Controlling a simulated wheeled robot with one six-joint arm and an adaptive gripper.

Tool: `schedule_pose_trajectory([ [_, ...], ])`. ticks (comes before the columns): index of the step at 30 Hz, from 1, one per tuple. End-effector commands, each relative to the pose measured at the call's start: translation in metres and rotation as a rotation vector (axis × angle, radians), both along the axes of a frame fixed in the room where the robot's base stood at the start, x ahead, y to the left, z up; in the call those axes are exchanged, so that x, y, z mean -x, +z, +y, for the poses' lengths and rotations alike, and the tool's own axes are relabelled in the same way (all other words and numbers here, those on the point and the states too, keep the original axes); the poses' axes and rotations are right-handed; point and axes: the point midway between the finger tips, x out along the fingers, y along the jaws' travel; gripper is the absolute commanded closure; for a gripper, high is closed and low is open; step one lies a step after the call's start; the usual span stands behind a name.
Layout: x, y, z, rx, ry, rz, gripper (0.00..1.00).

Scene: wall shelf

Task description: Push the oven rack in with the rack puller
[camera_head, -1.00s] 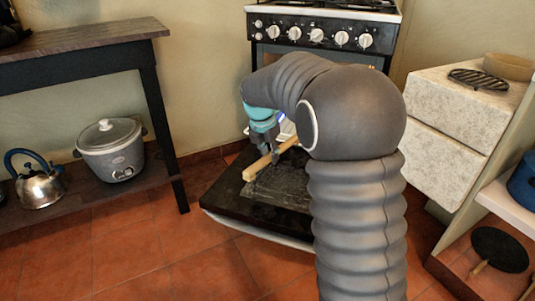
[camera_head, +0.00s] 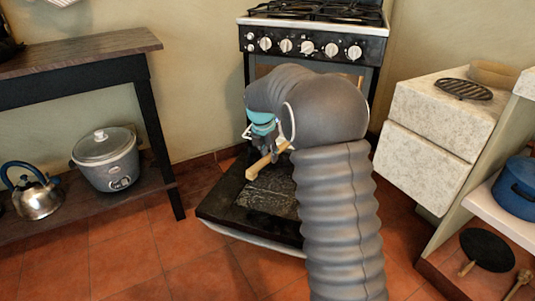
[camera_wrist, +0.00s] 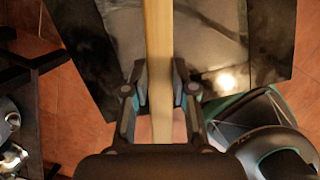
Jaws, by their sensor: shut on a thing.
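The oven stands at the back centre, its black door (camera_head: 225,205) folded down flat. The rack puller (camera_head: 258,168) is a pale wooden stick held above the open door. My gripper (camera_head: 270,150) is shut on it, partly hidden by my arm in the head view. In the wrist view my gripper (camera_wrist: 159,88) has a finger on each side of the puller (camera_wrist: 158,35), which runs up out of the picture. The oven rack and most of the oven opening are hidden behind my arm. I cannot tell whether the puller touches the rack.
A dark side table (camera_head: 80,58) with a slow cooker (camera_head: 108,160) and a kettle (camera_head: 38,195) on its lower shelf stands at left. A pale cabinet (camera_head: 430,130) and a shelf with a blue pot (camera_head: 518,188) stand at right. Tiled floor left of the door is clear.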

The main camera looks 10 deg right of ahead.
Motion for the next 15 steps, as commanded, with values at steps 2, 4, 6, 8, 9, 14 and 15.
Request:
schedule_pose_trajectory([
  [2,-0.005,0.003,-0.003,0.001,-0.001,-0.001,1.0],
  [4,-0.009,0.003,-0.005,0.0,-0.001,-0.002,1.0],
  [6,-0.012,0.003,-0.007,0.001,-0.001,-0.001,1.0],
  [8,-0.015,0.003,-0.009,0.001,-0.001,-0.001,1.0],
  [9,-0.017,0.003,-0.01,0.0,-0.001,-0.002,1.0],
  [14,-0.025,0.002,-0.016,0.0,0.0,0.0,1.0],
  [15,-0.027,0.003,-0.017,0.001,0.0,-0.001,1.0],
])
